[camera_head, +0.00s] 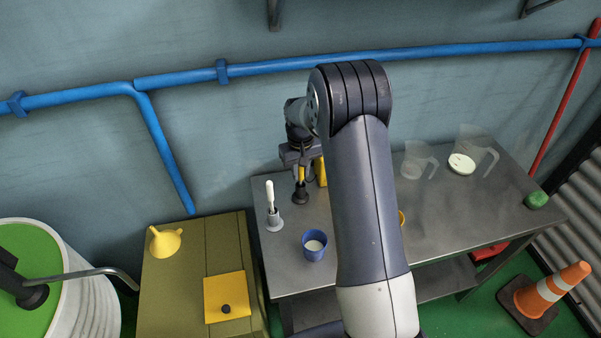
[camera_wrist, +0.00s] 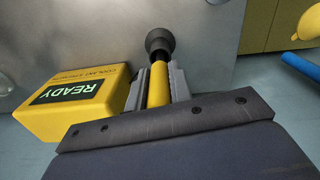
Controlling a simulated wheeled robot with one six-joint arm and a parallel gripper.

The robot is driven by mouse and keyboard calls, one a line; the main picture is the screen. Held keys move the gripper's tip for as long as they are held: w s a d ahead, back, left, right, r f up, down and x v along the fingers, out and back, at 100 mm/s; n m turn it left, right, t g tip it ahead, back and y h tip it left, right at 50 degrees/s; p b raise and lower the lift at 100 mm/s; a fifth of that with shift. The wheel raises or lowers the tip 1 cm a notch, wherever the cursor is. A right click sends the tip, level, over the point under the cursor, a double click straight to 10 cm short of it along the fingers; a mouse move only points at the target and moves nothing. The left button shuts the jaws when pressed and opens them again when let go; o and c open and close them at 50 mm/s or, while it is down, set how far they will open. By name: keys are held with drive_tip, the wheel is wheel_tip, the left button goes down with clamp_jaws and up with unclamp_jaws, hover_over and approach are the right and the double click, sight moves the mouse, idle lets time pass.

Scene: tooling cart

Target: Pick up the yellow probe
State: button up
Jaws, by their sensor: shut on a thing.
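The yellow probe (camera_wrist: 158,82) is a slim yellow rod with dark bands, seen between the two fingers of my gripper (camera_wrist: 157,92) in the wrist view. The fingers are shut on it. A dark flared piece (camera_wrist: 160,41) is at its far end; I cannot tell whether it is the probe's tip or a stand. In the head view the probe (camera_head: 301,173) is upright below my gripper (camera_head: 301,164), over the left back of the metal table (camera_head: 450,215). The dark piece is at the tabletop there. My gripper hides the probe's upper part.
A yellow box (camera_wrist: 75,100) with a READY display is close beside one finger. A white-handled tool in a grey holder (camera_head: 274,221) and a blue cup (camera_head: 314,248) stand nearby. Clear jugs (camera_head: 418,161) stand right of my arm, and a green lump (camera_head: 537,200) sits at the table's right end.

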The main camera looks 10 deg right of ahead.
clamp_jaws()
